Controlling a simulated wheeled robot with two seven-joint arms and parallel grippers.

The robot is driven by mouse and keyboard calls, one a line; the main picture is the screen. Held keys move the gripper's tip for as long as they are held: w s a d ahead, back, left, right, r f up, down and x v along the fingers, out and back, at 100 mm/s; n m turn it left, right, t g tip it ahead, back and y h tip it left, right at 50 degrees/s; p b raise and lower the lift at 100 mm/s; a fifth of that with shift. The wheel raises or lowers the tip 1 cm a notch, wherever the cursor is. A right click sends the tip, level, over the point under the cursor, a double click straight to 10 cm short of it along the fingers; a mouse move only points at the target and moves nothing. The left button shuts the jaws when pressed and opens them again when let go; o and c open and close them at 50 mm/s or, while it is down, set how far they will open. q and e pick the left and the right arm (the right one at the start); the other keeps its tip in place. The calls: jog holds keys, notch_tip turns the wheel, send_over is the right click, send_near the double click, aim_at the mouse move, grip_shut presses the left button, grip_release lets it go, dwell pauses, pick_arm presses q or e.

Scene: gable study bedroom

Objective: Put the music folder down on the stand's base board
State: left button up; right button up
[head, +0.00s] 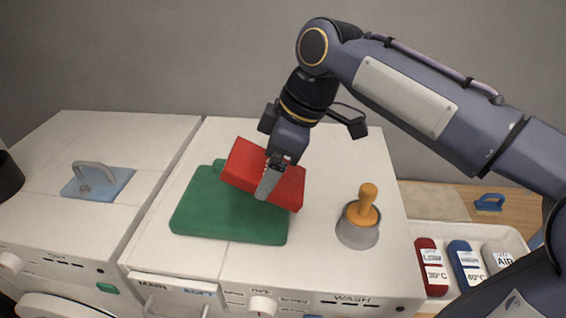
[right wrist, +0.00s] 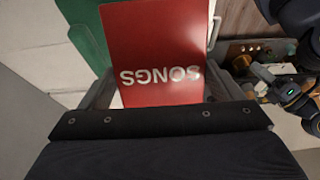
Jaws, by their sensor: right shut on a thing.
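The music folder (head: 252,165) is a flat red block with "SONGS" in white on its face, which shows in the right wrist view (right wrist: 160,45). My right gripper (head: 268,184) is shut on it, with the fingers on either side. The folder is tilted over the back right part of a green board (head: 205,215), which looks like the stand's base board. I cannot tell whether folder and board touch. The folder and gripper hide part of the board. A green strip (right wrist: 90,40) shows beside the folder in the right wrist view.
The green board lies on a white washer top (head: 325,150). A grey cup with an orange-handled tool (head: 366,207) stands to its right. A second white machine (head: 120,135) with a blue handled plate (head: 100,186) is at left. A white tray (head: 457,232) holds labelled packs at right.

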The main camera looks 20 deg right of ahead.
jog(key=shift+w+d+f+b, duration=0.95)
jog(key=shift+w+d+f, duration=0.35)
jog(key=shift+d+f, duration=0.7)
jog(key=shift+w+d+f+b, duration=0.95)
jog(key=shift+w+d+f, duration=0.55)
jog(key=shift+f, duration=0.9)
jog(key=shift+w+d+f+b, duration=0.95)
jog(key=shift+w+d+f, duration=0.2)
jog(key=shift+d+f, duration=0.9)
jog(key=o, duration=0.9)
jog(key=shift+a, duration=0.15)
